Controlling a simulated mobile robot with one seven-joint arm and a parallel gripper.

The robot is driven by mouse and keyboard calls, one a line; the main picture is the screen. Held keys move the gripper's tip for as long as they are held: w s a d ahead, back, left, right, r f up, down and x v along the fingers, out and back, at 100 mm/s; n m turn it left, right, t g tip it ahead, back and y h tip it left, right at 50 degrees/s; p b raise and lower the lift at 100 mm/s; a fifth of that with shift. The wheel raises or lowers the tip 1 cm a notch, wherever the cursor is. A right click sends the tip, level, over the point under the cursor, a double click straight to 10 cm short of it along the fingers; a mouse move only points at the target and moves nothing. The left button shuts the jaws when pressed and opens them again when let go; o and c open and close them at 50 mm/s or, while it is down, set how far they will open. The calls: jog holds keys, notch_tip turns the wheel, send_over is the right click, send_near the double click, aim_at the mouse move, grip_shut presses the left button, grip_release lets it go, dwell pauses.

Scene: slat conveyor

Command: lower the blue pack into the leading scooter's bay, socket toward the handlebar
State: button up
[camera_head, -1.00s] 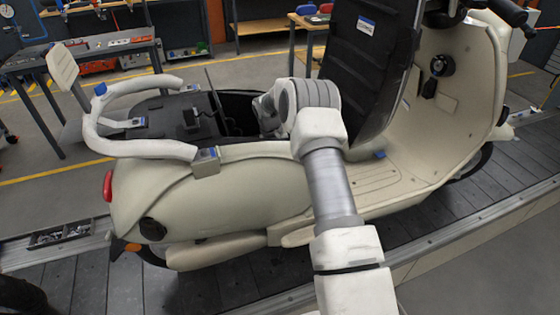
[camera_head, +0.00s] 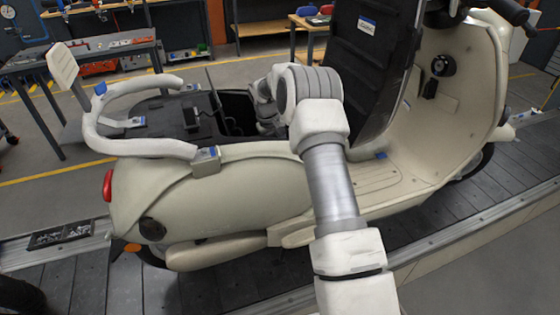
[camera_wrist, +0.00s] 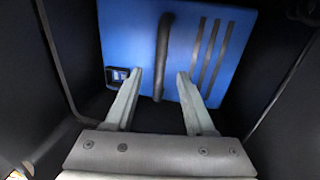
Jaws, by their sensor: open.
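The blue pack (camera_wrist: 228,45) fills the upper middle of the wrist view, between the dark walls of the bay (camera_wrist: 285,90). It has a black strap-like handle (camera_wrist: 163,50), dark stripes on the right and a small socket (camera_wrist: 117,76) at its lower left corner. My gripper (camera_wrist: 159,71) is open, with one finger on each side of the handle and a gap on both sides. In the head view, the cream scooter (camera_head: 235,192) stands with its seat (camera_head: 362,60) raised. The bay opening (camera_head: 237,112) is partly behind my arm, and the pack and fingers are hidden there.
The raised seat stands close to the right of my wrist. A padded cream grab rail (camera_head: 140,148) curves around the scooter's rear at left. The scooter stands on the dark slat conveyor (camera_head: 240,283). Workbenches (camera_head: 85,60) stand beyond, across open floor.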

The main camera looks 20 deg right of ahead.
notch_tip(320, 180, up, 12)
jog(key=a, duration=0.2)
jog(key=shift+a, duration=0.15)
jog(key=shift+r, duration=0.2)
jog(key=s+a+r+t, duration=0.1)
jog(key=s+a+r, duration=0.2)
jog(key=s+r, duration=0.55)
jog(key=s+a+r+t, duration=0.2)
jog(key=s+a+r, duration=0.1)
jog(key=s+r, duration=0.55)
jog(key=s+a+f+t+y, duration=0.1)
jog(key=s+a, duration=0.1)
jog(key=s, duration=0.9)
jog(key=s+a+f+t+y, duration=0.1)
jog(key=s+f, duration=0.1)
jog(key=s, duration=1)
jog(key=shift+a+t, duration=0.3)
jog(key=shift+a, duration=0.1)
